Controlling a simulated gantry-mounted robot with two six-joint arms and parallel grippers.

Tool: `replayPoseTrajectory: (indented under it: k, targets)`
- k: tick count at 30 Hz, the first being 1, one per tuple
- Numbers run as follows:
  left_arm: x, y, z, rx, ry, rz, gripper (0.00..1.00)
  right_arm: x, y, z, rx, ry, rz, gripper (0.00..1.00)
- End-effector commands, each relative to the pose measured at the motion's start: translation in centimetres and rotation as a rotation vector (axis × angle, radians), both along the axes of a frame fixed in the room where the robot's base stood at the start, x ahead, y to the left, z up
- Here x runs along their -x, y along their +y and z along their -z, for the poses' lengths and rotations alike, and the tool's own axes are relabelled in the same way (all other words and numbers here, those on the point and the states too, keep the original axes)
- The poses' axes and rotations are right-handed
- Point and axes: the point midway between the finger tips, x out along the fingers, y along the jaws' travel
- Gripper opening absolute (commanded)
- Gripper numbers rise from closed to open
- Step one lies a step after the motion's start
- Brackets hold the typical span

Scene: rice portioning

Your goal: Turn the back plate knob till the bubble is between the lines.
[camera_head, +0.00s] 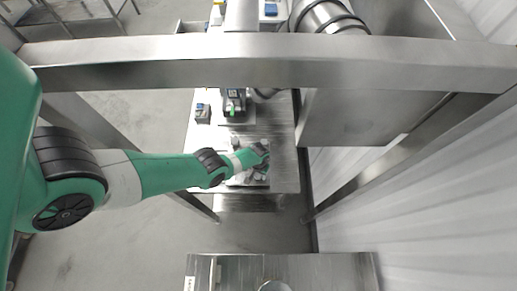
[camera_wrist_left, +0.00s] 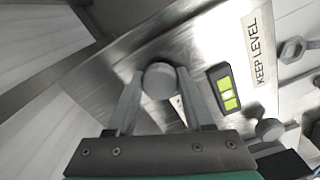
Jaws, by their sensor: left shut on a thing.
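My left gripper (camera_wrist_left: 160,77) is shut on a round grey knob (camera_wrist_left: 160,82) in the left wrist view, with one finger on each side of it. The metal plate (camera_wrist_left: 207,47) carries a spirit level (camera_wrist_left: 224,88) with a yellow-green vial in a dark frame. A paler patch shows in the vial, but I cannot tell for sure where the bubble sits between the lines. A second grey knob (camera_wrist_left: 270,129) stands at the lower right. In the head view my left gripper (camera_head: 262,153) is over the plate and hides much of it. My right gripper is not in view.
A "KEEP LEVEL" label (camera_wrist_left: 258,45) is beside the level, with a grey hex-shaped part (camera_wrist_left: 292,50) to its right. In the head view a dark device (camera_head: 233,103) and a small dark box (camera_head: 202,113) stand behind the plate. A metal frame beam (camera_head: 270,60) crosses above.

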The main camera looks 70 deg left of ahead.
Motion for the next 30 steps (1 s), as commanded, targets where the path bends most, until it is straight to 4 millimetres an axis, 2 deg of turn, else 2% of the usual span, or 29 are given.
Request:
replayPoseTrajectory:
  k: [18,30]
  targets:
    - [-0.02,0.01,0.09,-0.002,-0.001,-0.551,0.0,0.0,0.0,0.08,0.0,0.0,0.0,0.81]
    - [-0.03,0.01,0.1,-0.002,-0.001,-0.732,0.0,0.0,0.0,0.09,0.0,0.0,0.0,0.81]
